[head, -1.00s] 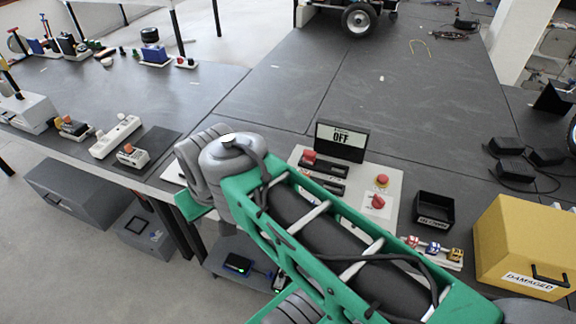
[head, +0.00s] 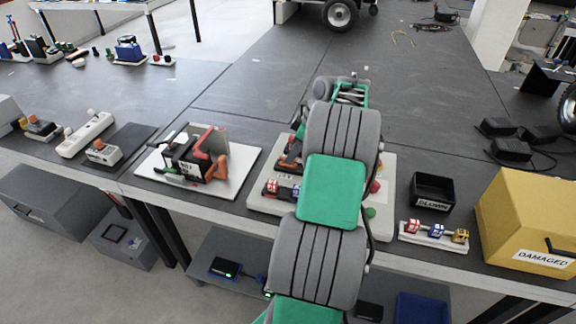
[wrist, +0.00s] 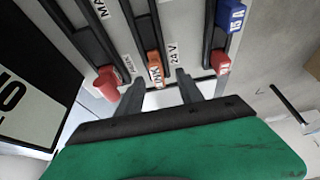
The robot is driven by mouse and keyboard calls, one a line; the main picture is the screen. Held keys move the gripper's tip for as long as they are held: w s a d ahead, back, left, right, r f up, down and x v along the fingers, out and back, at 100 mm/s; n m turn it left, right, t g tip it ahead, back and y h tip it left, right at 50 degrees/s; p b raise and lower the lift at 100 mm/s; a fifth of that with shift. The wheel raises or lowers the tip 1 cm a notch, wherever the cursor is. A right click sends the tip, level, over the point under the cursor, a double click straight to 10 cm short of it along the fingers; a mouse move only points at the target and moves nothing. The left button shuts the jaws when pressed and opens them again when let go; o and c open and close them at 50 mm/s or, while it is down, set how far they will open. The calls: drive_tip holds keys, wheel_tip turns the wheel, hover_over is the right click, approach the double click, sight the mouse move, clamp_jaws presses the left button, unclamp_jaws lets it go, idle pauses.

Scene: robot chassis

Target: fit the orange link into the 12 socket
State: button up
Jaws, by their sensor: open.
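The orange link (wrist: 154,72) shows in the wrist view as a small lettered piece at the near end of a dark slot, beside a "24 V" label. My gripper (wrist: 158,84) is open, with its two dark fingers on either side of the orange link; I cannot tell whether they touch it. The pale panel (head: 262,203) is partly covered by my arm in the head view, which hides most of the slots. I cannot make out a label reading 12 in either view.
A red knob (wrist: 106,82) stands left of the fingers; a blue 15 A piece (wrist: 230,16) and a red piece (wrist: 220,62) sit in the right slot. A BLOWN bin (head: 433,203), a fuse rack (head: 433,243) and a yellow DAMAGED box (head: 525,215) stand to the right.

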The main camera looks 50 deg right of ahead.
sight(283, 163)
drive_tip(key=x, duration=0.4)
drive_tip(key=shift+w+d+f, duration=0.1)
drive_tip(key=shift+w+f, duration=0.05)
drive_tip(key=shift+w, duration=0.2)
drive_tip(key=shift+c, duration=0.2)
clamp_jaws()
